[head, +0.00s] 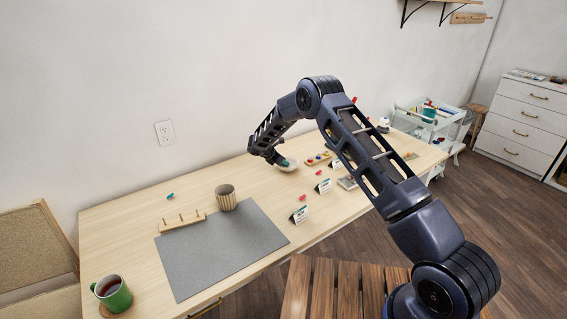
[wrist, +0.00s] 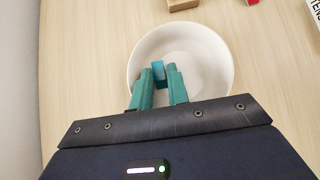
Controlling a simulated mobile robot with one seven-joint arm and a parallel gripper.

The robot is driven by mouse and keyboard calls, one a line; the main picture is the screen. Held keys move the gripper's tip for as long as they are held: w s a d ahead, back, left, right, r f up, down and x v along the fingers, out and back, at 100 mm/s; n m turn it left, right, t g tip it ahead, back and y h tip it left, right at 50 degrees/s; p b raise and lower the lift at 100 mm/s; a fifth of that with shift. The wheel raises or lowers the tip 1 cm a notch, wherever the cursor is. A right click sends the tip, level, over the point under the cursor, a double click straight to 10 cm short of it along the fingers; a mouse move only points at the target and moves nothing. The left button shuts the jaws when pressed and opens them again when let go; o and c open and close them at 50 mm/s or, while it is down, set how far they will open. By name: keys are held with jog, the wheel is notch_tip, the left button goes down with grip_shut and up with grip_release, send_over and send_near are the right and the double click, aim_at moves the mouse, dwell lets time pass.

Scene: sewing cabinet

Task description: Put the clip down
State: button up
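A blue clip (wrist: 158,74) shows between the teal fingertips of my gripper (wrist: 161,76) in the wrist view. The fingers are closed in on its two sides, so my gripper looks shut on it. The clip and fingertips are over the inside of a white bowl (wrist: 211,65). I cannot tell whether the clip touches the bowl's bottom. In the head view my gripper (head: 281,161) is at the bowl (head: 291,167) near the table's back edge, and the clip cannot be made out there.
The wooden table (head: 135,220) holds a grey mat (head: 225,255), a ribbed cup (head: 226,197), a pegged wooden rack (head: 183,222) and a green mug (head: 113,294). Small cards (head: 300,215) and red pieces line the front right. A small teal clip (head: 170,197) lies at the back left.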

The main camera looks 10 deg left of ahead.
jog(key=shift+r, duration=0.15)
jog(key=v, duration=1.2)
jog(key=shift+r, duration=0.45)
